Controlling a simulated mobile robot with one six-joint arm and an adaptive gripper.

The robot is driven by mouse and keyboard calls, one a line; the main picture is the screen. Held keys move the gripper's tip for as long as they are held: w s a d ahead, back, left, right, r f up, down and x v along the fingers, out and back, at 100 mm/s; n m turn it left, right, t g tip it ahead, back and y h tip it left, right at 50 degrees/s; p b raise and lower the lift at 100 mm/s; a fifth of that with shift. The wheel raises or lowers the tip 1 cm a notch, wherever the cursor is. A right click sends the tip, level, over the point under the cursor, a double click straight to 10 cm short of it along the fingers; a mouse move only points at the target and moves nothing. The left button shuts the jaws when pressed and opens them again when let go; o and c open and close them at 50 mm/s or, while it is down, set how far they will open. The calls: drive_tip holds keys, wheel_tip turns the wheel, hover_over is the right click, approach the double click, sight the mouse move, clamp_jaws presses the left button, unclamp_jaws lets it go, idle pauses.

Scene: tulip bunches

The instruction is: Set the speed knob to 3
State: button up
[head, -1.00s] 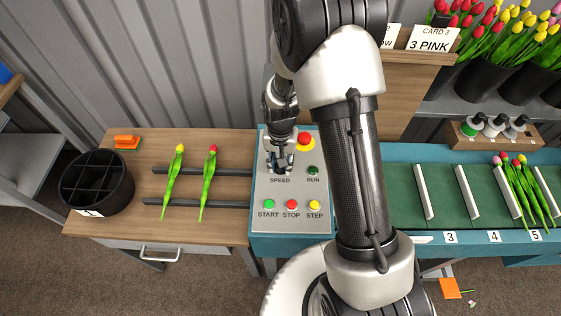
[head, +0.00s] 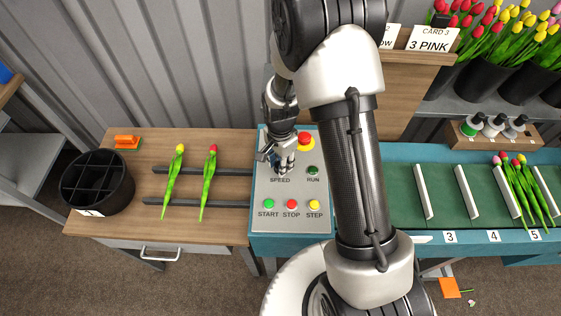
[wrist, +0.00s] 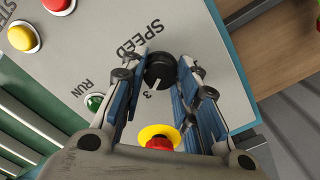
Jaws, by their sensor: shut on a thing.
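The black speed knob (wrist: 160,72) sits on the grey control panel (wrist: 215,95) beside the word SPEED. In the wrist view, my gripper (wrist: 163,66) has one blue-lined finger on each side of the knob and is shut on it. The white pointer line on the knob points towards the printed 3 (wrist: 147,93). Any other numbers around the knob are hidden by the fingers or cannot be made out. In the head view, my gripper (head: 279,160) is down at the panel above the SPEED label and covers the knob.
The red stop button on its yellow base (head: 305,141) is close beside my gripper. The green RUN button (head: 313,170) and the START (head: 269,204), STOP (head: 292,205) and STEP (head: 314,205) buttons are nearby. Two tulips (head: 208,182) lie on rails to the left.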

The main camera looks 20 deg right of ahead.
idle(0.5)
drive_tip(key=o, duration=1.1)
wheel_tip(320, 180, up, 12)
idle(0.4)
